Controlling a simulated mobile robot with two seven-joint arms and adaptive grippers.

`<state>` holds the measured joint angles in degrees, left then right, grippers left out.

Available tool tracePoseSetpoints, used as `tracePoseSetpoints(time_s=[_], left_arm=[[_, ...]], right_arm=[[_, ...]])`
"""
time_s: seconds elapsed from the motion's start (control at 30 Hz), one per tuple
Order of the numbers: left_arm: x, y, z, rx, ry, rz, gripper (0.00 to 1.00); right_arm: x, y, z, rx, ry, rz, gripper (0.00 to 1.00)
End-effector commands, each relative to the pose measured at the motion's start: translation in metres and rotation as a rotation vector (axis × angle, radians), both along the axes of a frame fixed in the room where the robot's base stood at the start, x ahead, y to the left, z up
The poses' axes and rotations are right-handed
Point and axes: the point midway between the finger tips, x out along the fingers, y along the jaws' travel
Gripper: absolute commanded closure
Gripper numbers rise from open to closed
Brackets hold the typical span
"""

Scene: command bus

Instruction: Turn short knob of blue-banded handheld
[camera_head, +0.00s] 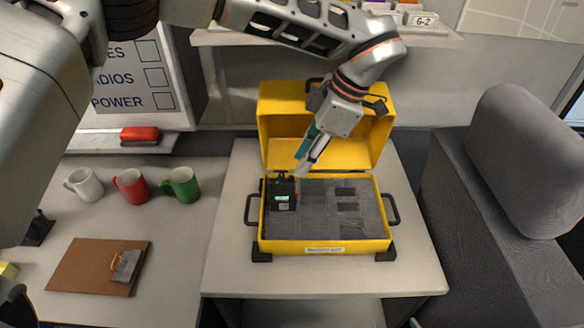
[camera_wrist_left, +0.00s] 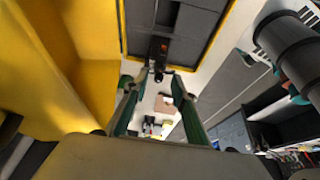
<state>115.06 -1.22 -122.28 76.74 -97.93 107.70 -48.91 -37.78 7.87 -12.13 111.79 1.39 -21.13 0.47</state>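A dark handheld (camera_head: 283,198) with a lit green screen stands in the left part of the yellow case's grey foam. No blue band can be made out on it. Its top end, with small knobs too small to tell apart, points toward the lid; the handheld also shows in the wrist view (camera_wrist_left: 158,48). My left gripper (camera_head: 306,166) hangs in front of the open lid, just above and behind the handheld. In the wrist view its two green-padded fingers (camera_wrist_left: 158,88) are apart with nothing between them, and the handheld lies beyond their tips.
The yellow case (camera_head: 330,246) sits open on a light table (camera_head: 225,270), its lid (camera_head: 375,140) upright behind my gripper. White, red and green mugs (camera_head: 130,186) and a brown clipboard (camera_head: 85,265) are at left. A grey seat (camera_head: 480,210) stands at right.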

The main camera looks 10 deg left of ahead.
Motion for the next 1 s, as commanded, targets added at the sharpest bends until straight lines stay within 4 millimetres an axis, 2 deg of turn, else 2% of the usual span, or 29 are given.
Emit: tracePoseSetpoints(time_s=[0.1, 0.3, 0.67, 0.77, 1.0], left_arm=[[-0.001, 0.008, -0.017, 0.000, 0.002, 0.000, 0.74], [-0.001, 0.015, -0.036, 0.000, 0.001, 0.000, 0.74], [-0.001, 0.017, -0.040, 0.001, 0.000, 0.001, 0.74], [-0.001, 0.017, -0.040, 0.000, 0.000, 0.001, 1.00], [-0.001, 0.017, -0.040, 0.000, -0.001, 0.017, 1.00]], right_arm=[[0.000, -0.002, -0.001, -0.004, 0.003, -0.002, 0.39], [0.006, -0.006, 0.004, -0.008, -0.007, -0.007, 0.39], [0.008, -0.008, 0.005, -0.009, -0.011, -0.013, 0.39], [0.008, -0.007, 0.005, -0.008, -0.010, -0.011, 0.39], [0.006, -0.004, 0.006, -0.004, -0.008, -0.007, 0.39]])
